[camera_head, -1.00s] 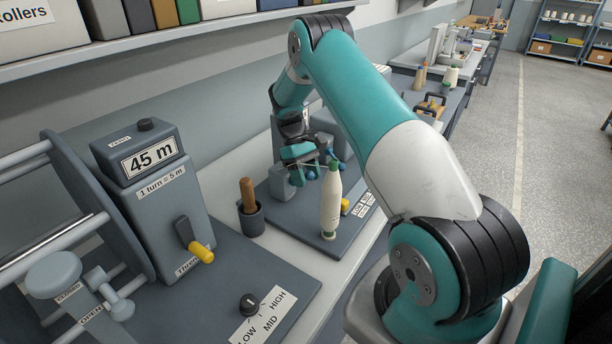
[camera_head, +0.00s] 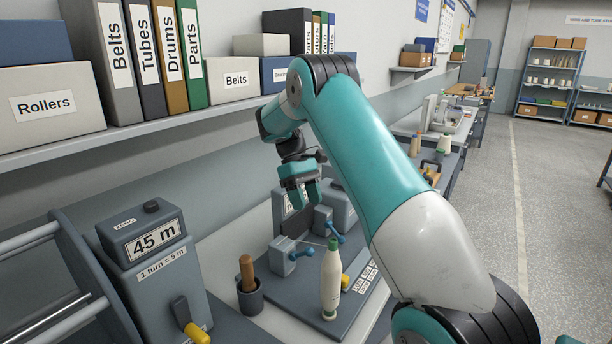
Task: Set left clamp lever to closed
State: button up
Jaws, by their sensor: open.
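The left clamp (camera_head: 281,257) is a grey block on the dark bobbin tray (camera_head: 350,303). Its lever (camera_head: 304,252) has a blue knob and sticks out to the right. A second clamp (camera_head: 322,218) stands behind and to the right, with a blue-knobbed lever (camera_head: 338,237) angled toward the white bobbin. The white bobbin (camera_head: 330,285) with a green tip stands upright in front of them. My gripper (camera_head: 303,204) is open, points down and hangs above the left clamp, apart from both levers. Which lever position counts as closed cannot be read here.
A dark cup with a wooden-handled tool (camera_head: 248,290) stands left of the bobbin. The 45 m counter box (camera_head: 155,260) with a yellow-knobbed lever (camera_head: 196,333) is at the left. A shelf (camera_head: 190,122) with binders and boxes runs above the bench, behind my arm.

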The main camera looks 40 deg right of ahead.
notch_tip(320, 180, up, 3)
jog(key=shift+r+p, duration=0.15)
jog(key=shift+p, duration=0.8)
jog(key=s+a+r+n+t+h+b, duration=0.1)
jog(key=s+a+n+t+b, duration=0.15)
jog(key=a, duration=0.65)
jog(key=s+a+r+n+t+h+b, duration=0.1)
jog(key=s+a+t+b, duration=0.2)
jog(key=a, duration=0.6)
jog(key=s+a+f+n+y+b, duration=0.2)
jog(key=s+a+y+b, duration=0.3)
jog(key=s+a, duration=1.1)
jog(key=s+f, duration=0.1)
jog(key=s, duration=0.2)
jog(key=shift+s+a+b, duration=0.15)
jog(key=shift+a+b, duration=0.15)
